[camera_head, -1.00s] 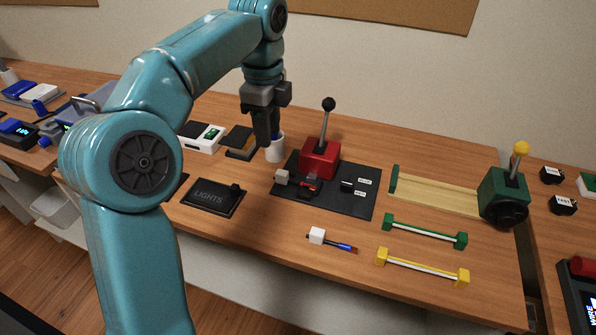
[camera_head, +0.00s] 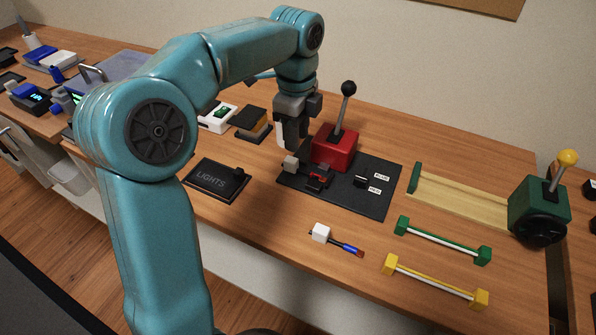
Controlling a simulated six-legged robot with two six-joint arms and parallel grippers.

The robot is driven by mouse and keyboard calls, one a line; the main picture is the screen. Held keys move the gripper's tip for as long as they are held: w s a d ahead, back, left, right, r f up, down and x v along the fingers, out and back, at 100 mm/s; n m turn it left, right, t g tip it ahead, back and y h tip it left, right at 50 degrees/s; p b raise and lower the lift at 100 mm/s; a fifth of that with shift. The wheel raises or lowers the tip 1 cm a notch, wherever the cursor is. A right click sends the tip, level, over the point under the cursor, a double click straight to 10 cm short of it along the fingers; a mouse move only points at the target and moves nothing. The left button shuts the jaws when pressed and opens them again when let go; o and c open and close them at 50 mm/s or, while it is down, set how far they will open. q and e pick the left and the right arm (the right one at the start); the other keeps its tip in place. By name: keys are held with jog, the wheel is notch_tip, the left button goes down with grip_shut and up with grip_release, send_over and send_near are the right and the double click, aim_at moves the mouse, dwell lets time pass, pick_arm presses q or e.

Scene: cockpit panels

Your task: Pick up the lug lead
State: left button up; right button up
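What looks like the lug lead is a white block (camera_head: 321,232) with a short dark cable ending in a blue and red tip (camera_head: 351,251). It lies flat on the wooden bench near the front edge. The finger gap does not show clearly, and I see nothing held. My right gripper is not in view.
The black board carries a red lever box (camera_head: 336,147), a small grey block (camera_head: 290,164) and a red and black part (camera_head: 316,177). A green rod (camera_head: 443,240) and a yellow rod (camera_head: 434,279) lie right of the lead. A LIGHTS panel (camera_head: 217,180) lies left. The wood around the lead is clear.

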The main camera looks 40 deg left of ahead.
aim_at(296, 161)
pick_arm(q)
notch_tip(296, 161, down, 7)
jog(key=shift+f+b, duration=0.2)
jog(key=shift+b, duration=0.85)
grip_shut()
